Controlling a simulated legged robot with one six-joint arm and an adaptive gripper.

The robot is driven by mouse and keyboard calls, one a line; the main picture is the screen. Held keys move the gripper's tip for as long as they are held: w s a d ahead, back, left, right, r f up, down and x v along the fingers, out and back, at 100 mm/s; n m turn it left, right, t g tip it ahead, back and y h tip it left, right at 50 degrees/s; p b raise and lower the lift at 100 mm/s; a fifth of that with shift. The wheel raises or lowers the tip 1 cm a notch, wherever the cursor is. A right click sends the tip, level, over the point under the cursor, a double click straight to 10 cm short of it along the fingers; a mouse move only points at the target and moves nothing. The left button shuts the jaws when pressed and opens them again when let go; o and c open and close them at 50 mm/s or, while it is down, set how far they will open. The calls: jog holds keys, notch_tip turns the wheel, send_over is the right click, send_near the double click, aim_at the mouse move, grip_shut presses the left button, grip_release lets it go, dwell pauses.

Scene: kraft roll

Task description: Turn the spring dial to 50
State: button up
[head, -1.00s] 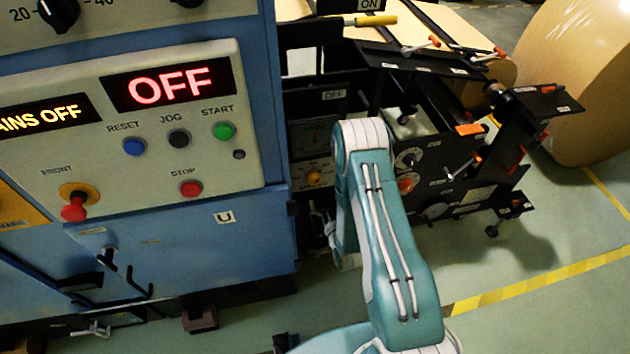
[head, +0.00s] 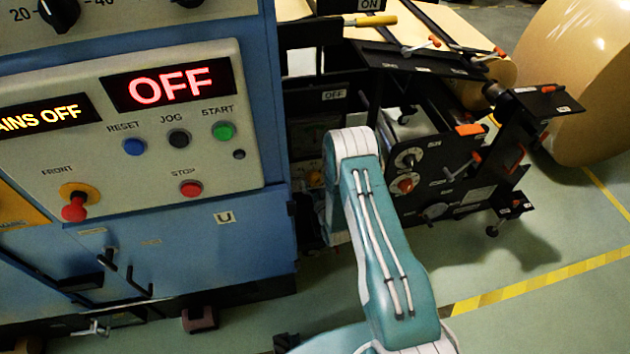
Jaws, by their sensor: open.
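Two round dials show on the black side panel of the machine, just right of my arm in the head view. The upper dial (head: 408,158) has a pale scale and a dark knob. The lower dial (head: 404,186) has a red knob and a pale scale. Their labels and settings are too small to read, so I cannot tell which is the spring dial. My teal arm rises in front of the panel, with a gap to the dials. My gripper is hidden behind the arm.
A blue cabinet (head: 180,260) with a control panel (head: 60,150) stands at left; its displays read OFF and MAINS OFF. A large kraft roll (head: 580,95) is at the back right. Black brackets (head: 530,105) stick out from the machine. Green floor is clear at lower right.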

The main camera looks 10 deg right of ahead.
jog(key=c, duration=1.1)
jog(key=shift+c, duration=0.2)
jog(key=shift+w+n, duration=0.1)
jog(key=shift+n, duration=0.2)
jog(key=n, duration=0.4)
jog(key=shift+a+r, duration=0.1)
jog(key=shift+n+g, duration=0.3)
jog(key=shift+n, duration=1.6)
jog(key=shift+a, duration=0.1)
